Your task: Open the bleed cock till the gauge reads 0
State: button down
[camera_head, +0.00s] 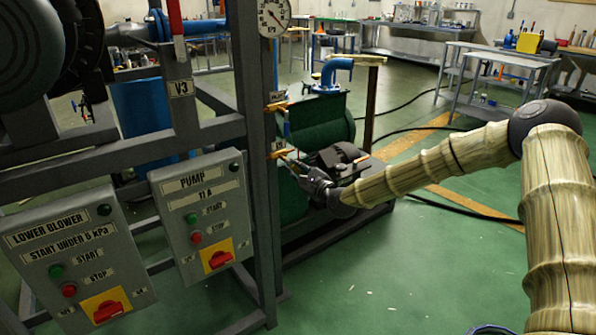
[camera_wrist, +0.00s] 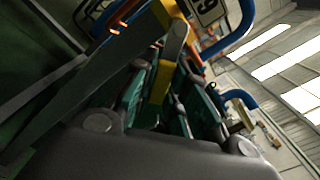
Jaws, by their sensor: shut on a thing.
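The round white gauge (camera_head: 273,17) sits at the top of the grey post, cut by the frame's upper edge; its dark needle slants, but the reading is too small to tell. Two small cocks with yellow-orange handles are on the post below it: an upper cock (camera_head: 276,106) and a lower cock (camera_head: 280,153). My gripper (camera_head: 289,160) reaches in from the right to the lower one. In the wrist view my gripper (camera_wrist: 158,100) is shut on a yellow handle (camera_wrist: 161,80) between its fingers. The labels by the cocks are too small to read.
The grey frame post (camera_head: 255,150) stands just left of my gripper. The pump box (camera_head: 205,215) and lower blower box (camera_head: 78,255) hang on the frame at left. A green machine with a blue pipe (camera_head: 335,68) stands behind. Open green floor lies in front.

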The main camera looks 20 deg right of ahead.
jog(key=shift+s+a+f+m+b, duration=0.2)
jog(key=shift+a+m+b, duration=0.25)
jog(key=shift+m+b, duration=0.8)
jog(key=shift+s+a+f+m+b, duration=0.15)
jog(key=shift+a+m+b, duration=0.35)
jog(key=shift+m+b, duration=0.8)
jog(key=shift+s+a+f+m+b, duration=0.2)
jog(key=shift+a+m+b, duration=0.25)
jog(key=shift+m+b, duration=0.8)
jog(key=c, duration=1.4)
grip_release()
jog(key=shift+a, duration=0.1)
jog(key=shift+v, duration=6)
